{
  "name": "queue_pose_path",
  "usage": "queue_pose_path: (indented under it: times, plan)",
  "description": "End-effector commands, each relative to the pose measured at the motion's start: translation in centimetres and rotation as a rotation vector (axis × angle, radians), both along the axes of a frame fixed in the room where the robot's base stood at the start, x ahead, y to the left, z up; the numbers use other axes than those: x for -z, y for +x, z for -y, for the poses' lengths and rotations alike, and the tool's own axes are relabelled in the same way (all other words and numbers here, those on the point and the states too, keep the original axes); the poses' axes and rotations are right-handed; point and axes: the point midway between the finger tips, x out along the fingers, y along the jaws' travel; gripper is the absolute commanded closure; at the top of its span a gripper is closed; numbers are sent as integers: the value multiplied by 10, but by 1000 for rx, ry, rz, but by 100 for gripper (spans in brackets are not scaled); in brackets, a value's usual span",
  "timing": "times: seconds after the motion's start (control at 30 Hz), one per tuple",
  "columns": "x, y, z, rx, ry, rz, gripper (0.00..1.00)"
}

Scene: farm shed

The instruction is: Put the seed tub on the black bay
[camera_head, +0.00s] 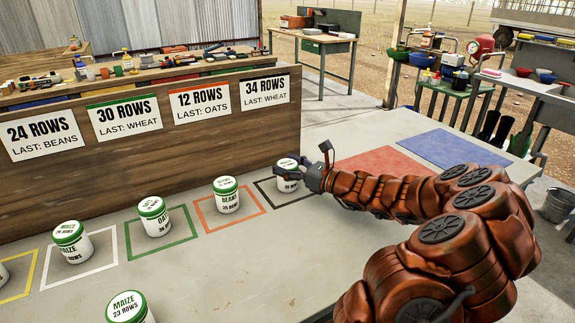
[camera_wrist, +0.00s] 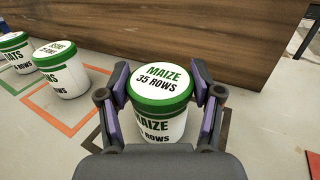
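A white seed tub (camera_head: 288,179) with a green-rimmed lid is at the black bay (camera_head: 262,191), a black outline on the table. In the wrist view the tub (camera_wrist: 160,120) reads MAIZE 35 ROWS and is upright. My gripper (camera_wrist: 162,85) has one finger on each side of it, and both seem to touch it just below the lid. In the head view my gripper (camera_head: 318,172) reaches the tub from the right and hides part of it. The tub's base looks to be inside the outline. Whether it bears on the table is hard to tell.
Similar tubs stand in the orange (camera_head: 226,199), green (camera_head: 154,221) and white (camera_head: 73,246) bays to the left. Another tub (camera_head: 128,309) stands near the front. A wooden board (camera_head: 150,150) with row signs rises behind. Red (camera_head: 372,163) and blue (camera_head: 455,149) mats lie at the right.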

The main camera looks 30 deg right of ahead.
Motion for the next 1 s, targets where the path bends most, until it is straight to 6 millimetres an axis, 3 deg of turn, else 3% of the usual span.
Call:
queue_pose_path:
  times: [0.2, 0.6, 1.0]
  plan:
    - [0, 0, 0, 0, 0, 0, 12]
    - [-4, -1, 0, 1, 0, -1, 12]
    - [-3, -41, 18, 5, 1, -1, 12]
